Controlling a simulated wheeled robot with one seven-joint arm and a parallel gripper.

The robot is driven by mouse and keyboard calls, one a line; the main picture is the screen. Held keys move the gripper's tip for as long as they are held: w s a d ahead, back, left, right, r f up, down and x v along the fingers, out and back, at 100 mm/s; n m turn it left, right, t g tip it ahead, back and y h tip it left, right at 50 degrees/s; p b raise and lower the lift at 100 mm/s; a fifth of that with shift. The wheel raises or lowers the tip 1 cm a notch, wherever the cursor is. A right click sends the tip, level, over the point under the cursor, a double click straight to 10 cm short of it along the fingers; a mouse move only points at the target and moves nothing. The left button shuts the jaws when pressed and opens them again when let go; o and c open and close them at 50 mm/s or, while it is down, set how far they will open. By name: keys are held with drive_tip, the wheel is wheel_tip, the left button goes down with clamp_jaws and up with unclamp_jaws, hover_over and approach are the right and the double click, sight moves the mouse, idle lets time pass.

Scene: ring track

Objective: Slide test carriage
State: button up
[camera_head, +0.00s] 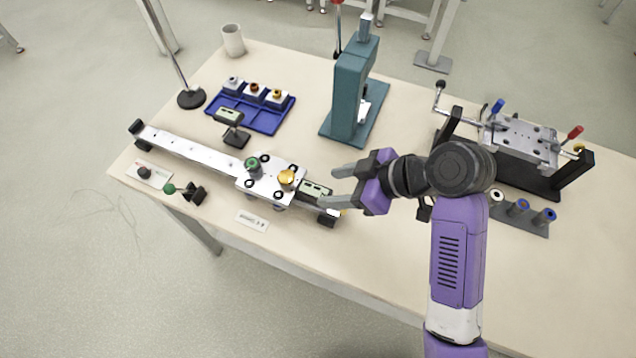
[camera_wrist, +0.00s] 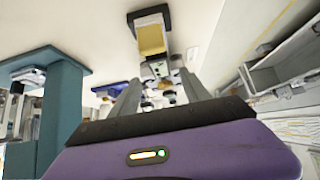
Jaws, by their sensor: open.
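The test carriage (camera_head: 258,188) is a pale plate with a green knob (camera_head: 251,165) and a yellow knob (camera_head: 286,177). It sits on a long pale rail (camera_head: 190,149), towards the rail's right end. My gripper (camera_head: 333,186) is open and empty, its fingers pointing left at the rail's right end, beside a small green display unit (camera_head: 316,189). I see no clear contact. In the wrist view, small parts show between the spread fingers (camera_wrist: 159,76), too small to name surely.
A teal press (camera_head: 350,90) stands behind my gripper. A blue tray (camera_head: 234,110) with several small parts lies behind the rail. A silver fixture (camera_head: 520,140) stands at the right. A beige cup (camera_head: 233,40) is at the back. The front right of the table is clear.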

sight(314, 190)
drive_tip(key=x, duration=0.6)
drive_tip(key=shift+w+a+f, duration=0.1)
drive_tip(key=shift+a+f, duration=0.15)
drive_tip(key=shift+a, duration=0.05)
drive_tip(key=shift+c, duration=0.4)
clamp_jaws()
idle(0.8)
